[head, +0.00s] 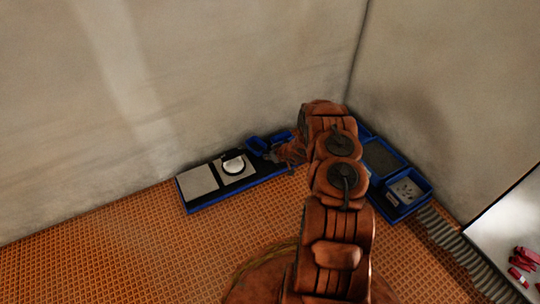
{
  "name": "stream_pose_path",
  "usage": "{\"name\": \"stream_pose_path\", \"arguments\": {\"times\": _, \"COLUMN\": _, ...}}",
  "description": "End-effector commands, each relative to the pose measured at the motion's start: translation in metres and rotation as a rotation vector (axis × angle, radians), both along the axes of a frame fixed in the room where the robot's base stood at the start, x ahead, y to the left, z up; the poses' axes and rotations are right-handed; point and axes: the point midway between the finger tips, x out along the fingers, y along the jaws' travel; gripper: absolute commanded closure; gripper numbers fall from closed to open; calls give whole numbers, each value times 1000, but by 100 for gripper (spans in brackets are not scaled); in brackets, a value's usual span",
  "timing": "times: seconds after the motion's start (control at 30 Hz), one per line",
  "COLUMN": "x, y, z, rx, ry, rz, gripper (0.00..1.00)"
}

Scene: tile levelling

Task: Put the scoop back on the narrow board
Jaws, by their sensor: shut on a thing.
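My gripper (284,156) is over the right part of a long, dark board with a blue rim (188,204) along the back wall. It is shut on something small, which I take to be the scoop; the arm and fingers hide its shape. I cannot tell whether the held thing touches anything below. Which surface is the narrow board is not clear from this view.
Two grey tiles (198,181) lie on the long board, and a white round thing (233,164) is on the right one. Small blue-rimmed trays (256,143) stand beside the gripper. A blue-edged unit (424,184) stands right of my arm. Red things (524,258) lie on a white surface.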

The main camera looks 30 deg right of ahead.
Motion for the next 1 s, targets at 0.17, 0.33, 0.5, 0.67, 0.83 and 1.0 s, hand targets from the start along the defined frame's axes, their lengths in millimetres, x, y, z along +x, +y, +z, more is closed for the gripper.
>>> {"name": "stream_pose_path", "arguments": {"times": 0.17, "x": 0, "y": 0, "z": -1, "rx": 0, "ry": 0, "rz": 0, "gripper": 100}}
{"name": "stream_pose_path", "arguments": {"times": 0.33, "x": 0, "y": 0, "z": -4, "rx": 0, "ry": -1, "rz": 0, "gripper": 100}}
{"name": "stream_pose_path", "arguments": {"times": 0.5, "x": 1, "y": 0, "z": -6, "rx": -1, "ry": -1, "rz": 1, "gripper": 100}}
{"name": "stream_pose_path", "arguments": {"times": 0.67, "x": 1, "y": 0, "z": -9, "rx": -1, "ry": -1, "rz": 1, "gripper": 100}}
{"name": "stream_pose_path", "arguments": {"times": 0.83, "x": 0, "y": 0, "z": -12, "rx": -1, "ry": 0, "rz": 1, "gripper": 100}}
{"name": "stream_pose_path", "arguments": {"times": 1.0, "x": 0, "y": 0, "z": -12, "rx": -1, "ry": 0, "rz": 1, "gripper": 66}}
